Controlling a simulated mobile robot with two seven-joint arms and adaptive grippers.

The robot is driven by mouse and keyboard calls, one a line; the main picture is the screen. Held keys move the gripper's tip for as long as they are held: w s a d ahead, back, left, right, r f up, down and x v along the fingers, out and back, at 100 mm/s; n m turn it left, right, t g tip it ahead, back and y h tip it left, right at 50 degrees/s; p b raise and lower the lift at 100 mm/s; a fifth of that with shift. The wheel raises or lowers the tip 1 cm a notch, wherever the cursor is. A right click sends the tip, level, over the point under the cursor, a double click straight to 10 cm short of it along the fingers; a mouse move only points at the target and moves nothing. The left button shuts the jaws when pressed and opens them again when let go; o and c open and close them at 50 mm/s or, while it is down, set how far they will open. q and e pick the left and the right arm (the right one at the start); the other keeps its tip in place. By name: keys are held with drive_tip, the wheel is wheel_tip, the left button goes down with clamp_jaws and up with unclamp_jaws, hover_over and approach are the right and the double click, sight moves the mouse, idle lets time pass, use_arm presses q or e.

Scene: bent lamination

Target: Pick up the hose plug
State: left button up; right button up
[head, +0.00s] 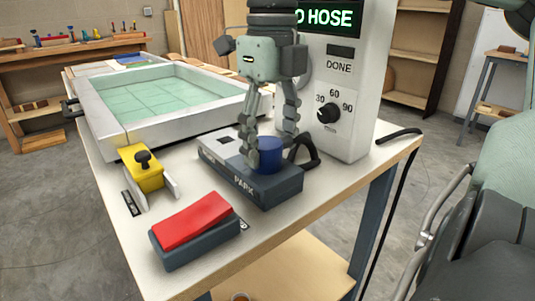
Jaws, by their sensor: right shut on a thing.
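The hose plug appears to be the blue cylinder (270,158) on the dark grey block marked PARK (233,178) near the middle of the table. A black loop of hose or cable (308,152) lies just right of the cylinder. My right gripper (272,146) reaches down from above, with one finger at the left of the blue cylinder and the other behind its right side. It is shut on the cylinder, which still sits at the block. The far finger's contact is partly hidden. My left gripper is not in view.
A white control box (343,95) with a green display and black dial stands behind right. A framed tray with a green sheet (150,92) is at the back left. A yellow block with a black knob (142,165) and a red-topped pedal (195,222) stand left and in front.

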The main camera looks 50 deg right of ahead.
sight(266, 139)
drive_tip(key=shift+r, duration=0.55)
drive_tip(key=r, duration=0.3)
drive_tip(key=shift+w+a+r, duration=0.25)
drive_tip(key=shift+w+r, duration=0.1)
drive_tip(key=shift+w, duration=0.05)
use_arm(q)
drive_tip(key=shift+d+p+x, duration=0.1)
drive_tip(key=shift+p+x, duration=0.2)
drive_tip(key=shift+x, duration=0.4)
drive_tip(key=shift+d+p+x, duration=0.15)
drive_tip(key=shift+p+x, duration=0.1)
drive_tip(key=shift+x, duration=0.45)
use_arm(e)
drive_tip(key=w+a+r, duration=0.6)
drive_tip(key=w, duration=0.2)
drive_tip(key=shift+w+a, duration=0.25)
drive_tip(key=shift+w, duration=0.1)
use_arm(q)
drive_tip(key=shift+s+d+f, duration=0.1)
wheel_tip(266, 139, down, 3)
drive_tip(key=b, duration=0.3)
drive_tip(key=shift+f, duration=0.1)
use_arm(e)
wheel_tip(266, 139, down, 5)
drive_tip(key=shift+r, duration=0.1)
